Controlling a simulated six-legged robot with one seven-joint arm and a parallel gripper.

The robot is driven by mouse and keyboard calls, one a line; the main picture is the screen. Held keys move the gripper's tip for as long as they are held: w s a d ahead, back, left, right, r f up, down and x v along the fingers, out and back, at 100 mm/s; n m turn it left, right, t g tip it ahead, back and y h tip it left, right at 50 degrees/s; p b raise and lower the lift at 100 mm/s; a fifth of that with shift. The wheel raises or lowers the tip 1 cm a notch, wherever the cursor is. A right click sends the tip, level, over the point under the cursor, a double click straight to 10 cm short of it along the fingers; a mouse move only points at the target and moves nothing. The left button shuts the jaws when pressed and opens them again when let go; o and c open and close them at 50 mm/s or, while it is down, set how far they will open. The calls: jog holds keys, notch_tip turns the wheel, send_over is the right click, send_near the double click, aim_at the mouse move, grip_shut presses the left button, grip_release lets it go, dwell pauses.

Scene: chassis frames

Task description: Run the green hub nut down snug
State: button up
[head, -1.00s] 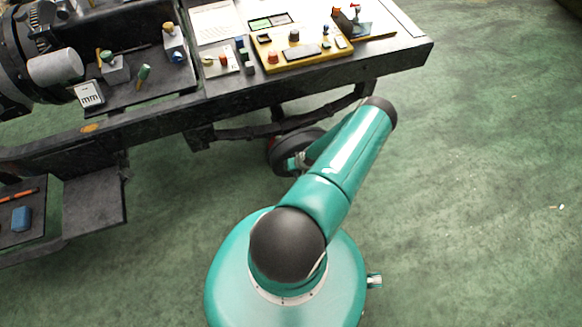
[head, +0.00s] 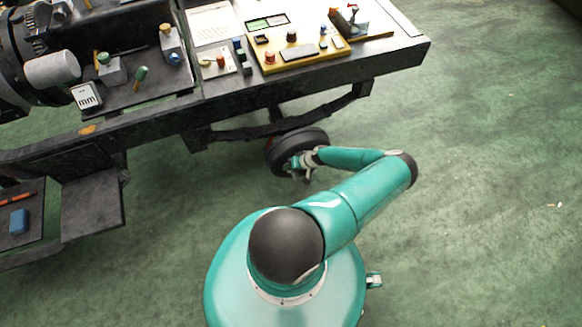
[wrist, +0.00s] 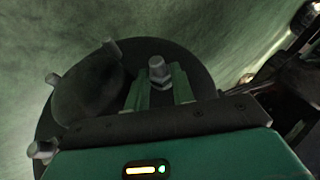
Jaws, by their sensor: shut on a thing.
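A black wheel (head: 300,139) stands below the edge of the long bench, and my gripper (head: 297,165) is at its near face. In the wrist view the wheel's dark disc (wrist: 190,60) fills the middle, with several grey studs around a dark round hub (wrist: 88,95). My gripper (wrist: 158,84) also shows there, its two greenish fingers on either side of one grey stud (wrist: 158,68). It is shut on a piece at that stud, which I take to be the green hub nut. The fingers and dim light hide most of the nut, including its seating.
The dark bench (head: 345,72) overhangs the wheel. It carries a yellow control panel (head: 275,66), small clamps and a tray of parts. A low dark shelf (head: 92,203) stands at the left.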

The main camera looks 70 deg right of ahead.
jog(key=shift+s+f, duration=0.15)
jog(key=o, duration=1)
jog(key=shift+d, duration=0.15)
jog(key=shift+w+r+n+g+h, duration=0.2)
jog(key=shift+r+n+g+h, duration=0.1)
jog(key=shift+g+h, duration=0.45)
jog(key=shift+w+a+g+h, duration=0.1)
jog(key=shift+a+g+h, duration=0.15)
jog(key=shift+g, duration=0.2)
